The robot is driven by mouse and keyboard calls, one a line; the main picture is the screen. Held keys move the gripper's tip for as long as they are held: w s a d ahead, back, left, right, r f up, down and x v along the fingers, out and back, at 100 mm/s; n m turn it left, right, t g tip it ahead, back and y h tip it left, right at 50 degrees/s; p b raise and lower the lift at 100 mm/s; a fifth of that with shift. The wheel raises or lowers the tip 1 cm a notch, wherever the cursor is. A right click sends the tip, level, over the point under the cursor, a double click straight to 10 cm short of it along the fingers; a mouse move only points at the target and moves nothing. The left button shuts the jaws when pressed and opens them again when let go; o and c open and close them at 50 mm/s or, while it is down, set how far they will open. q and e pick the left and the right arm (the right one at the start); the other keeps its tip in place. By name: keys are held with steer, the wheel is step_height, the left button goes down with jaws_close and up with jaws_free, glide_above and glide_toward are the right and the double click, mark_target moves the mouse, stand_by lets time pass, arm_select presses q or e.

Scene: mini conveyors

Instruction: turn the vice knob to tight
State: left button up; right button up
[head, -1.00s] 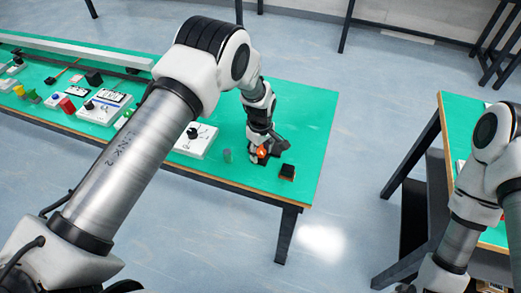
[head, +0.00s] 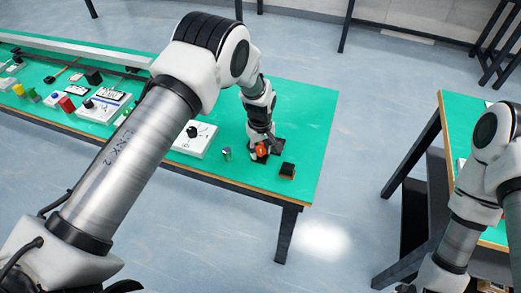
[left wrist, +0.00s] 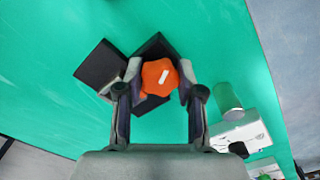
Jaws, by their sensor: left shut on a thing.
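The orange lobed vice knob (head: 262,150) stands near the right end of the green table. It also shows from above in the left wrist view (left wrist: 158,78), with a white mark that slants up to the right. My left gripper (head: 260,153) reaches down over it. In the left wrist view its two fingers (left wrist: 159,82) sit on opposite sides of the knob, shut on it. Dark parts of the vice (left wrist: 155,46) show behind and below the knob; the rest is hidden by the knob and fingers. My right gripper is outside the views.
A black block (head: 287,170) lies close beside the vice, and a grey-green cylinder (head: 227,154) stands on its other side. A white panel with a black knob (head: 194,140) is farther left. The table's right end is clear.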

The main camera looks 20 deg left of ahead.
mark_target(260, 149)
arm_select(q)
steer(key=m, duration=0.3)
steer(key=shift+f+m, duration=0.1)
steer(key=shift+m, duration=0.3)
steer(key=m, duration=0.7)
steer(key=shift+m, duration=2)
steer(key=o, duration=0.9)
step_height(260, 149, up, 12)
steer(key=shift+f, duration=0.1)
